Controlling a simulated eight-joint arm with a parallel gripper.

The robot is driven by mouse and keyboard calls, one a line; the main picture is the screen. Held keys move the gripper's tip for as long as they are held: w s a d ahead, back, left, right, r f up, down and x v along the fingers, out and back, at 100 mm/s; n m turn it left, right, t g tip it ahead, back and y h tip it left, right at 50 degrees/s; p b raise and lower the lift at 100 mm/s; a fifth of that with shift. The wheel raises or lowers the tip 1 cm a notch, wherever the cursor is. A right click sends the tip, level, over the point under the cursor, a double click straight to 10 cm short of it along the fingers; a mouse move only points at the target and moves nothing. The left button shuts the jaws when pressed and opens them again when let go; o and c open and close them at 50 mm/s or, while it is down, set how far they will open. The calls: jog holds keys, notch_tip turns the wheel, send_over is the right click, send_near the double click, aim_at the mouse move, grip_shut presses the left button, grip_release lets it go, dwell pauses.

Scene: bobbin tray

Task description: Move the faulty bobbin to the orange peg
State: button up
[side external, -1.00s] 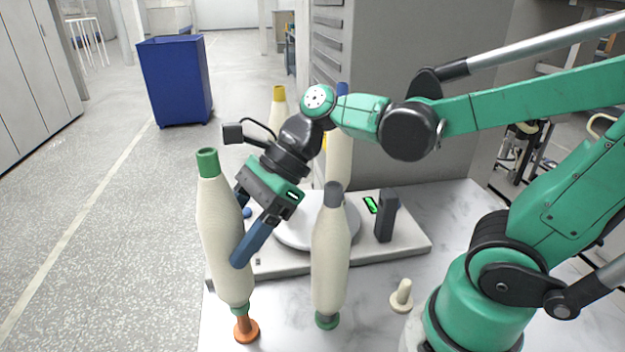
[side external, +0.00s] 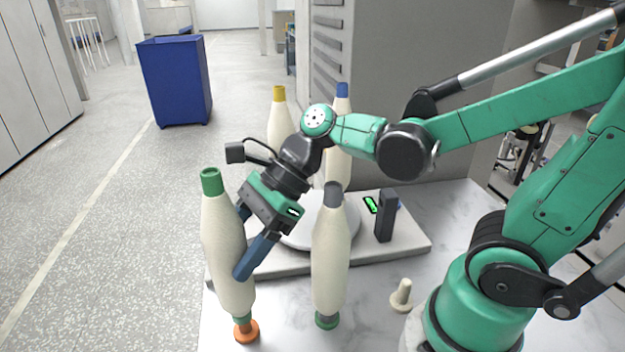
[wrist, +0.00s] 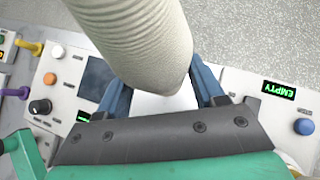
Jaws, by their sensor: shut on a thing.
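The held bobbin (side external: 226,245) is cream with a green top, on the left in the side view. My gripper (side external: 247,245) is shut on its middle; a blue finger shows on its right side. The bobbin leans slightly, and its lower end is over the orange peg (side external: 247,331), hiding most of the peg's stem. I cannot tell whether it is fully seated. In the wrist view the bobbin (wrist: 140,45) fills the top middle between my two blue fingers.
A grey-topped bobbin (side external: 331,255) stands close on the right on a green base. Yellow-topped (side external: 280,125) and blue-topped (side external: 341,120) bobbins stand behind. A bare cream peg (side external: 401,296) is at front right. A display (wrist: 279,90) reads EMPTY. A blue bin (side external: 177,85) stands on the floor.

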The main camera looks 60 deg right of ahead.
jog(key=shift+f, duration=1.45)
jog(key=o, duration=1.4)
jog(key=shift+o, duration=0.2)
notch_tip(320, 180, up, 20)
notch_tip(320, 180, down, 19)
jog(key=shift+f, duration=0.15)
dwell(0.6)
